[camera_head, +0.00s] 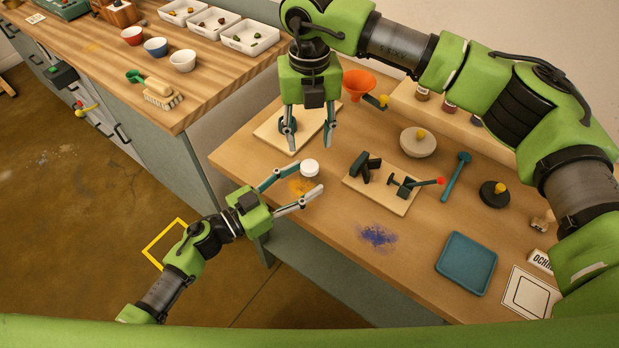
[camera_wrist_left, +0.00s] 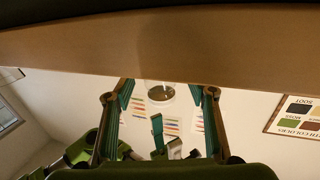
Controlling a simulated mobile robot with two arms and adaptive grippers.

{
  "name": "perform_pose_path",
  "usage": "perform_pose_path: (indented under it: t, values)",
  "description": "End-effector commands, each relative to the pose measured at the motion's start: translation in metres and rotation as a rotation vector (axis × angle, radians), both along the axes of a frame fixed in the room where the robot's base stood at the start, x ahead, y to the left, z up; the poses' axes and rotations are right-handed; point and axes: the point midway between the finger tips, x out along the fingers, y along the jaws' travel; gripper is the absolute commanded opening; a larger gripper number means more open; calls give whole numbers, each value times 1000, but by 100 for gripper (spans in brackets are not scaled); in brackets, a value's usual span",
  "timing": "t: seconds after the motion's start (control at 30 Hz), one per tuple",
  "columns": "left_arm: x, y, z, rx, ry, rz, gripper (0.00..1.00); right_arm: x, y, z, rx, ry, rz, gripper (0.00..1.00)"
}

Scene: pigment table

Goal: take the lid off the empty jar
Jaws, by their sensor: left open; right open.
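A small round thing with a white top (camera_head: 309,168), which looks like the lidded jar seen from above, stands near the table's front edge; its body is mostly hidden from above. My left gripper (camera_head: 310,178) reaches in from the left with its fingers spread, one on each side of the white top, and I cannot tell whether they touch it. In the left wrist view the fingers (camera_wrist_left: 161,98) are apart; a small brownish disc shows between them, too unclear to name. My right gripper (camera_head: 310,146) hangs open just behind the white top, pointing down, with nothing between its fingers.
Behind are an orange funnel (camera_head: 358,84) and a pale board (camera_head: 268,131). A blue tray (camera_head: 467,262) lies front right. Orange and blue pigment patches mark the table, which has free room between.

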Motion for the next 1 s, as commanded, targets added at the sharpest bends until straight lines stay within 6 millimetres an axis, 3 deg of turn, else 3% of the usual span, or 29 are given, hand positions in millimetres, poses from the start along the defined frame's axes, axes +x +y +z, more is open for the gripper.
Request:
perform_pose_path:
  t: [0.2, 0.53, 0.57, 0.7, 0.77, 1.0]
  values:
    - [13, -17, 0, -1, -1, 0, 51, 0, 0, 0, 1, 0, 1, 41]
    - [15, -20, 0, 0, 0, 0, 51, 0, 0, 0, 1, 0, 1, 41]
    - [15, -20, 0, 0, 0, 0, 48, 0, 0, 0, 1, 0, 1, 41]
    - [15, -20, 0, 0, 0, 0, 12, 0, 0, 0, 1, 0, 1, 41]
    - [15, -20, 0, 0, 0, 0, 0, 0, 0, 0, 1, 0, 1, 41]
    - [15, -19, 0, 0, 0, 1, 0, 0, 0, 0, 1, 0, -56, 41]
